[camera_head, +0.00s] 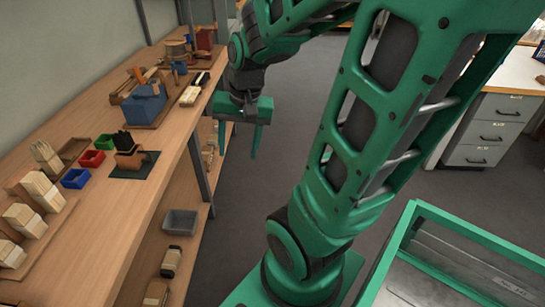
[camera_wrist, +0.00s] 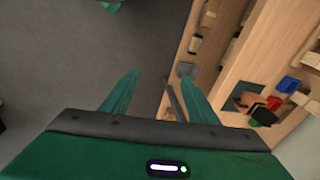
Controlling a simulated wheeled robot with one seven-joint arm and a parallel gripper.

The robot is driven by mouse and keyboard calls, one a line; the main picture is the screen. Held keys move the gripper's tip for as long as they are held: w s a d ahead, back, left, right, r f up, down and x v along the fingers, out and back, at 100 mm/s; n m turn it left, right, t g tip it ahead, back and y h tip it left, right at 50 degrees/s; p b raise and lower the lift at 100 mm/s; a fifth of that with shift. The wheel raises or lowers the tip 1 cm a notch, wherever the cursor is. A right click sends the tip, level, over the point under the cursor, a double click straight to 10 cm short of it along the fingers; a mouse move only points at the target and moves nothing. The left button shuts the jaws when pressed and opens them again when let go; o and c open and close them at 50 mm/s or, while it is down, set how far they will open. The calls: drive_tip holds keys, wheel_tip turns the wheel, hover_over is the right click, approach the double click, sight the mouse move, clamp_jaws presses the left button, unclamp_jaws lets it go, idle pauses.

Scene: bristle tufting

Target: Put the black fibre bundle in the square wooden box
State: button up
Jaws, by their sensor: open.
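A small black fibre bundle (camera_head: 124,140) stands upright on the bench, just behind a brown block on a dark mat (camera_head: 127,173). In the wrist view a small black shape (camera_wrist: 265,116) near the coloured bins looks like the same bundle. A shallow brown wooden tray or box (camera_head: 72,150) sits left of the bundle; I cannot tell whether it is the square wooden box. My gripper (camera_head: 238,142) is beyond the bench's right edge, over the floor, pointing down and well apart from the bundle. In the wrist view its fingers (camera_wrist: 159,80) are spread and empty.
Red (camera_head: 92,158), blue (camera_head: 75,179) and green (camera_head: 105,142) bins stand near the bundle. Pale wooden blocks (camera_head: 42,190) line the left. A blue tool block (camera_head: 146,103) is farther back. A lower shelf holds a grey bin (camera_head: 180,223). The floor beside the bench is clear.

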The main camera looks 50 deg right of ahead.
drive_tip(key=s+r+n+g, duration=0.2)
drive_tip(key=s+n, duration=0.1)
drive_tip(key=s, duration=0.8)
drive_tip(key=shift+s+d, duration=0.3)
drive_tip(key=shift+d, duration=0.15)
drive_tip(key=shift+w+f, duration=0.1)
drive_tip(key=shift+w, duration=0.05)
drive_tip(key=shift+w+f+h, duration=0.2)
drive_tip(key=shift+w+h, duration=0.1)
drive_tip(key=shift+w, duration=0.15)
